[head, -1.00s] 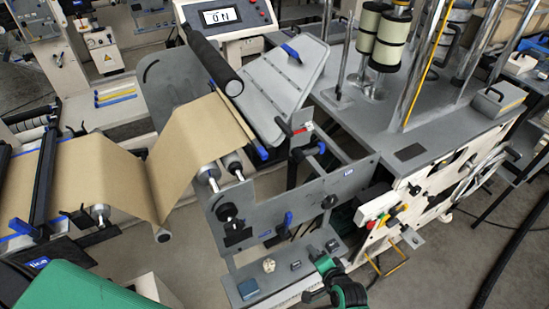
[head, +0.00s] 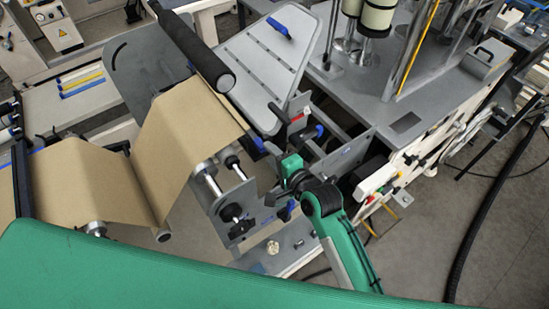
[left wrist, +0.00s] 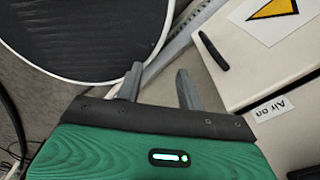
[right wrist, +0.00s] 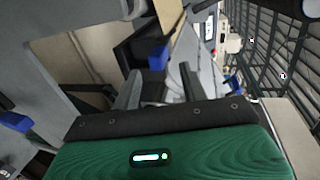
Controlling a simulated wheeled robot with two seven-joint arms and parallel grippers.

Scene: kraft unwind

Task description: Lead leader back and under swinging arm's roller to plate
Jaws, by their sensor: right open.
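The brown kraft leader (head: 185,140) comes from the left in the head view, dips round a low roller (head: 164,236) and rises to a straight edge by the side frame. The black roller (head: 190,45) of the swinging arm lies slantwise above the leader's upper end. The grey plate (head: 262,80) with a blue handle is right of that roller. My right gripper (head: 278,190) is at the side frame, right of and below the leader's edge. In the right wrist view its fingers (right wrist: 160,78) are apart and empty. My left gripper (left wrist: 158,72) is open and empty, away from the leader.
The side frame (head: 345,160) carries knobs and blue levers close to my right gripper. A white cabinet (left wrist: 270,60) and a dark round disc (left wrist: 85,30) are near my left gripper. Open floor (head: 500,225) lies at the right, crossed by a black hose (head: 475,220).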

